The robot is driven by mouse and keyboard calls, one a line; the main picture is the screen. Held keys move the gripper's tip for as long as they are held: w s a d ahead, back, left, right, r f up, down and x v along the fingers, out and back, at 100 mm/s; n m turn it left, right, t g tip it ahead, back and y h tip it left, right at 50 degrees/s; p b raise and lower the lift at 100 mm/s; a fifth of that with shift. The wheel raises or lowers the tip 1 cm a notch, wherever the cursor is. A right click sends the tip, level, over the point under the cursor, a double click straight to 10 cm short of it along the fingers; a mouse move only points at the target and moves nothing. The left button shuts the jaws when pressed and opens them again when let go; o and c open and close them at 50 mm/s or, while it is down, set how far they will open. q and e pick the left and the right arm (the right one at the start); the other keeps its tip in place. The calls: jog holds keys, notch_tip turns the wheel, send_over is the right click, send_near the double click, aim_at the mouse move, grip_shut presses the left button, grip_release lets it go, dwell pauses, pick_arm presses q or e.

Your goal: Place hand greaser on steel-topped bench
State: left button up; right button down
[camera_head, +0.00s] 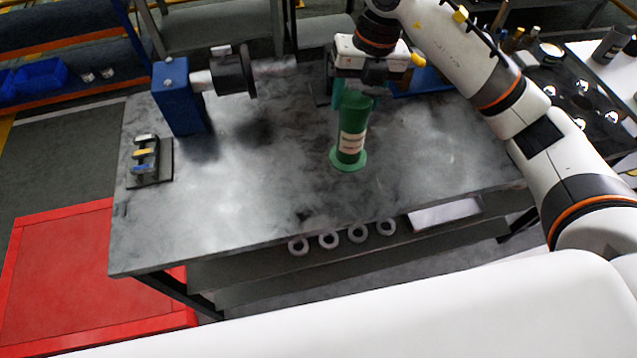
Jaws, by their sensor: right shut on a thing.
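The hand greaser (351,130) is a green cylinder with a pale label and a wider green foot, at the middle of the view. My right gripper (355,88) is shut on its upper end from above and holds it upright. The steel-topped bench (250,185) is a grey metal-topped table under it. The greaser's foot shows against the bench top; I cannot tell whether it touches the surface. My left gripper is not in view.
A blue block with a dark motor-like part (183,98) stands at the bench's back left. A small dark rack (148,160) sits at the left edge. Several white rings (328,240) lie on the shelf below. The bench's front middle is clear. A red mat (70,280) lies left.

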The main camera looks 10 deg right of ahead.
aim_at(352, 134)
jog(key=shift+s+a+f, duration=0.1)
jog(key=shift+f, duration=0.1)
jog(key=f, duration=0.1)
jog(key=f+p, duration=0.1)
jog(key=f, duration=0.3)
jog(key=shift+d+p, duration=0.3)
jog(key=shift+p, duration=0.05)
jog(key=shift+f, duration=0.35)
jog(key=shift+a+f, duration=0.2)
jog(key=shift+f, duration=0.25)
notch_tip(352, 134, down, 2)
jog(key=shift+p, duration=0.55)
jog(key=shift+f, duration=0.5)
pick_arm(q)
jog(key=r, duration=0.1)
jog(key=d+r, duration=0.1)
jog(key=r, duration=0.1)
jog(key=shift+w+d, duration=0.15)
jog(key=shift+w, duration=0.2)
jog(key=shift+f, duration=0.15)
pick_arm(e)
jog(key=shift+f, duration=0.1)
